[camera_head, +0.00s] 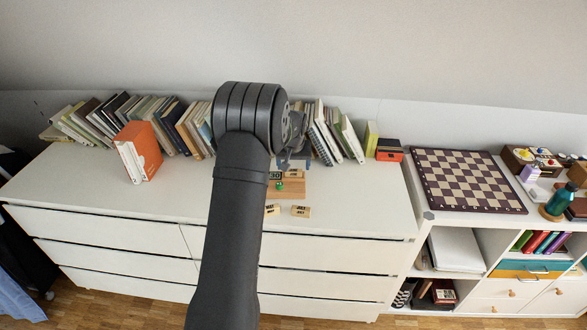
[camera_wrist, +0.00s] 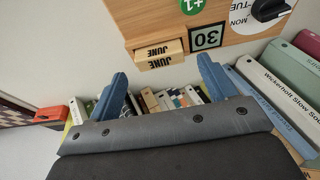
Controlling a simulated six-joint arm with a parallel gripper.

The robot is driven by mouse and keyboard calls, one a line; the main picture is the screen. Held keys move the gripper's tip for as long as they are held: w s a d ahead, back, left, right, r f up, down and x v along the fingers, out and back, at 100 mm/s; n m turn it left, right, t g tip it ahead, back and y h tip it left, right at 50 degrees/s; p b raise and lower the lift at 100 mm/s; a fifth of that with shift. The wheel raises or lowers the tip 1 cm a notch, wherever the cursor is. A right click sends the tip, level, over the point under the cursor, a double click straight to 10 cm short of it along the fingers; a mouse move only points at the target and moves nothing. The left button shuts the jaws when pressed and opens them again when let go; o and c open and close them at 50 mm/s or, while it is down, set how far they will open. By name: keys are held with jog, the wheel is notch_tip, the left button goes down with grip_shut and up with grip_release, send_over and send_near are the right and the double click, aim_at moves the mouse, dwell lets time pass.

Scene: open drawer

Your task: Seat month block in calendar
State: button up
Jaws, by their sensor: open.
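The wooden calendar (camera_head: 290,190) stands on the white dresser, partly hidden behind my arm. In the wrist view its board (camera_wrist: 140,17) fills the top. The JUNE month block (camera_wrist: 160,53) sits at the board's edge, beside the 30 tile (camera_wrist: 207,37); it juts slightly past the edge, and how deep it sits I cannot tell. My gripper (camera_wrist: 161,70) is open and empty, its blue fingertips apart on either side of the JUNE block, with no clear contact. In the head view my gripper (camera_head: 293,162) is just above the calendar's back.
Two loose month blocks lie in front of the calendar, one (camera_head: 301,211) reading JULY and one (camera_head: 272,210) partly hidden by my arm. Rows of books (camera_head: 160,112) line the wall behind. An orange book (camera_head: 145,150) stands at left.

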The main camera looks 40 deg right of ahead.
jog(key=v, duration=0.9)
jog(key=shift+s+r, duration=0.1)
jog(key=shift+r, duration=0.05)
jog(key=x, duration=1.1)
jog(key=shift+f, duration=0.4)
jog(key=shift+w+d+r, duration=0.15)
jog(key=shift+w+r, duration=0.05)
jog(key=shift+w, duration=0.05)
jog(key=shift+w+d+v, duration=0.1)
jog(key=shift+d+v, duration=0.05)
jog(key=shift+v, duration=0.6)
jog(key=shift+w+d+v, duration=0.1)
jog(key=shift+d+v, duration=0.05)
jog(key=shift+v, duration=0.55)
jog(key=shift+a+r, duration=0.1)
